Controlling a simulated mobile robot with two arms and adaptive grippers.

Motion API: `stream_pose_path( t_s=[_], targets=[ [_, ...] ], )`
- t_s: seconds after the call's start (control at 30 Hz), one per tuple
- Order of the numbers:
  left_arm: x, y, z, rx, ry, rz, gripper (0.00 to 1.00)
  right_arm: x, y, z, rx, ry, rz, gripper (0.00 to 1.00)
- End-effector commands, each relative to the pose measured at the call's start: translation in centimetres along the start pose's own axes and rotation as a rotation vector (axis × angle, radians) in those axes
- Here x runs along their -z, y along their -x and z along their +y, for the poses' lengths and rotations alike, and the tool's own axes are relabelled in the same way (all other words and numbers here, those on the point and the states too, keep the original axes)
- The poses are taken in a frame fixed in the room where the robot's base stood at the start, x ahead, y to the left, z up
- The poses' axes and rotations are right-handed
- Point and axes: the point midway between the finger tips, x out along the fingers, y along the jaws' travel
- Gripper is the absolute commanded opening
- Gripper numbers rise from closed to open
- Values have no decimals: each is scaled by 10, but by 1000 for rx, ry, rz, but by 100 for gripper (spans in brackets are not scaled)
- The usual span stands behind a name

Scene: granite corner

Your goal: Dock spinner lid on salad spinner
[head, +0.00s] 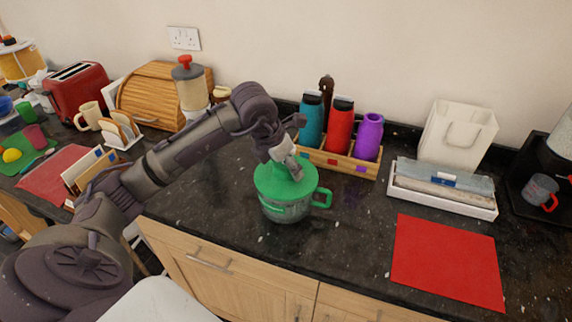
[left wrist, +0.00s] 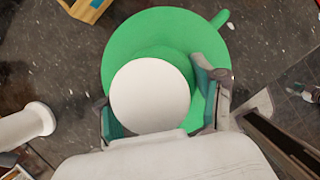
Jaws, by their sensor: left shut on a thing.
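The spinner lid (head: 270,178) is a round green disc. It sits over the top of the salad spinner (head: 285,210), a see-through bowl with a green side handle (head: 323,198). Any gap between lid and bowl is too small to tell. My left gripper (head: 290,168) is above the lid, pointing down. In the left wrist view the green lid (left wrist: 125,60) fills the middle, and my left gripper's fingers (left wrist: 160,110) are shut on its round white knob (left wrist: 150,95). The bowl is mostly hidden under the lid there. My right gripper is not in view.
A wooden rack (head: 338,163) with bottles stands just behind the spinner. A red mat (head: 448,262) lies to the right, with a long white box (head: 440,200) behind it. The counter's front edge is close in front. Dark counter between spinner and mat is clear.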

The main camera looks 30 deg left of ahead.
Motion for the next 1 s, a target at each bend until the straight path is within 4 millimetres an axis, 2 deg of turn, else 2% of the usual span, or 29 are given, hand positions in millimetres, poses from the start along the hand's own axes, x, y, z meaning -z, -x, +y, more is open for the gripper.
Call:
stream_pose_path(
  t_s=[0.27, 0.3, 0.33, 0.67, 1.0],
  targets=[
    [2, -6, 0, 0, 0, -1, 25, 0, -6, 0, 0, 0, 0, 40],
    [2, -4, 0, 0, 0, -2, 74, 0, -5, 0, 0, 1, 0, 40],
    [2, -4, 0, 0, 0, -2, 78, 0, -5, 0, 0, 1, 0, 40],
    [2, -3, 0, 0, 0, 0, 78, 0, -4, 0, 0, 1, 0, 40],
    [1, 24, 0, -1, -1, -1, 78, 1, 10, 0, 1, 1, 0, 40]
  ],
)
